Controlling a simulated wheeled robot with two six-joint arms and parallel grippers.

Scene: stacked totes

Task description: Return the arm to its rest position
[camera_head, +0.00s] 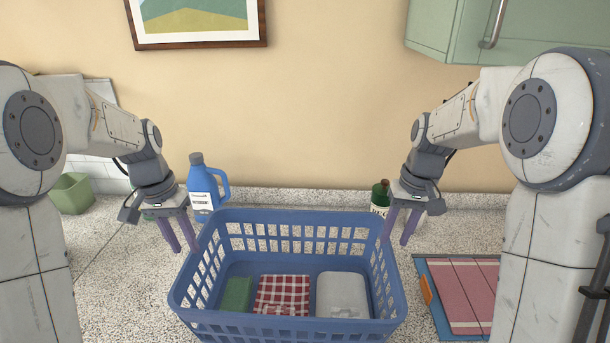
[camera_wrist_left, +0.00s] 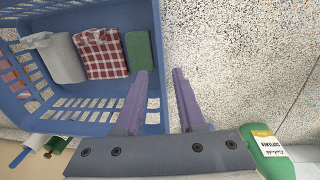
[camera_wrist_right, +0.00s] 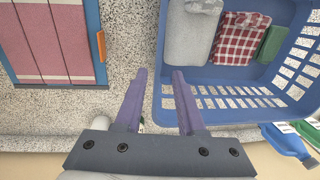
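My left gripper (camera_head: 182,235) is open and empty, its purple fingers pointing down beside the left wall of the blue basket (camera_head: 292,218). My right gripper (camera_head: 400,230) is open and empty at the basket's right side. In the right wrist view its fingers (camera_wrist_right: 158,98) are apart, over the counter and next to the basket's wall. Both arms hang in similar, mirrored bent poses.
The basket holds a green item (camera_head: 236,293), a red checked cloth (camera_head: 283,293) and a white bundle (camera_head: 342,294). A blue detergent bottle (camera_head: 203,185), a dark green bottle (camera_head: 380,195) and a green container (camera_head: 71,193) stand behind. A pink striped item (camera_head: 462,290) lies at right.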

